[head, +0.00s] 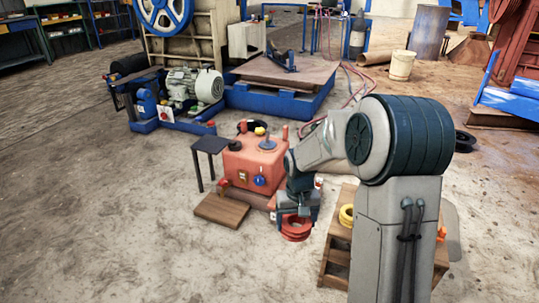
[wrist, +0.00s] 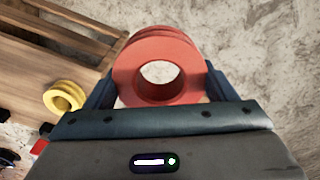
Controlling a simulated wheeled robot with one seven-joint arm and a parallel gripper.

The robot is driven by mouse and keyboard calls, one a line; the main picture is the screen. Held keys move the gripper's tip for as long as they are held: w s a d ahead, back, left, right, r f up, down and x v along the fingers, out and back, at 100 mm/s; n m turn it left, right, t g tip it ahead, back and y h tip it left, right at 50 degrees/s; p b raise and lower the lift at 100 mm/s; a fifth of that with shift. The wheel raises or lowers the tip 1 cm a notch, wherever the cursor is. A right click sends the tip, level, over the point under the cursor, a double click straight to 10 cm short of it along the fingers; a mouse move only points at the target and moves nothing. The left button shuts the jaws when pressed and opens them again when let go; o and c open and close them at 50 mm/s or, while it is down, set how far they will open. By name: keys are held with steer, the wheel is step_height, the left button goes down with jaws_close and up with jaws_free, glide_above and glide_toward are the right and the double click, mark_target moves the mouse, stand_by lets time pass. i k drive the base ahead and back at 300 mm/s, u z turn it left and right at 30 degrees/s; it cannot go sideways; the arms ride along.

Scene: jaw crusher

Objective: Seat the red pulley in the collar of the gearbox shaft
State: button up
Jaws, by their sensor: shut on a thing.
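The red pulley (head: 296,229) is a grooved ring held low over the floor, in front of the orange-red gearbox housing (head: 252,163). In the wrist view the pulley (wrist: 160,44) sits between the two fingers, its round hole facing the camera. My gripper (head: 296,210) is shut on its sides; it also shows in the wrist view (wrist: 160,88). The housing stands beyond and left of the pulley, apart from it. I cannot clearly make out the shaft collar in either view.
A wooden stand (head: 338,243) with a yellow pulley (head: 346,214) is just right of my gripper. A small dark table (head: 209,144) and a wooden board (head: 221,209) are by the housing. A motor on a blue base (head: 195,86) stands behind. Front-left floor is clear.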

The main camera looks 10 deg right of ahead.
mark_target(268, 144)
steer(key=k, duration=0.6)
steer(key=u, duration=0.55)
steer(key=i, duration=0.7)
steer(key=u, duration=0.5)
steer(key=i, duration=1.85)
steer(key=z, duration=1.45)
steer(key=i, duration=0.6)
steer(key=z, duration=0.6)
